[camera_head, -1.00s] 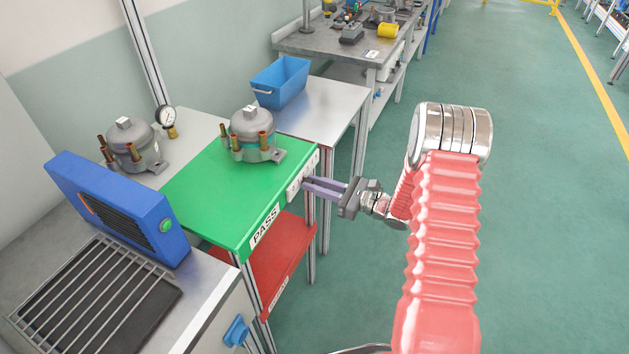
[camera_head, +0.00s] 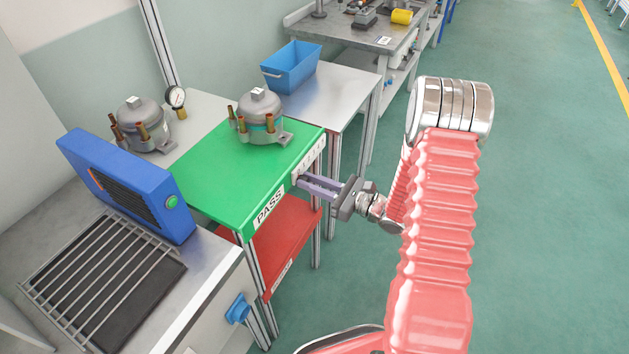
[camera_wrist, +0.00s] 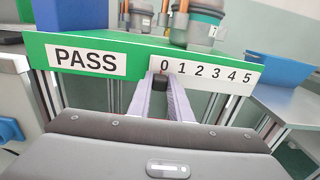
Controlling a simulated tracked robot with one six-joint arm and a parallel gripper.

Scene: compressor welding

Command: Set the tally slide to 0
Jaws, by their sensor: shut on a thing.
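The tally strip (camera_wrist: 210,76), a white plate with the numbers 0 to 5, is on the front edge of the green PASS table (camera_head: 210,175). The dark tally slide (camera_wrist: 160,82) sits just below the 0, at the left end of the strip. My gripper (camera_wrist: 163,88) has its two pale fingers shut on the slide. In the head view my gripper (camera_head: 300,181) reaches the table edge from the right, and the slide is too small to make out there. The PASS label (camera_wrist: 86,60) is left of the strip.
A compressor (camera_head: 259,115) stands on the green table and another (camera_head: 140,125) behind to the left. A blue heater-like box (camera_head: 130,185) and a wire rack (camera_head: 95,285) are at left. A red shelf (camera_head: 280,245) is below. A blue bin (camera_head: 291,67) stands behind. Floor at right is clear.

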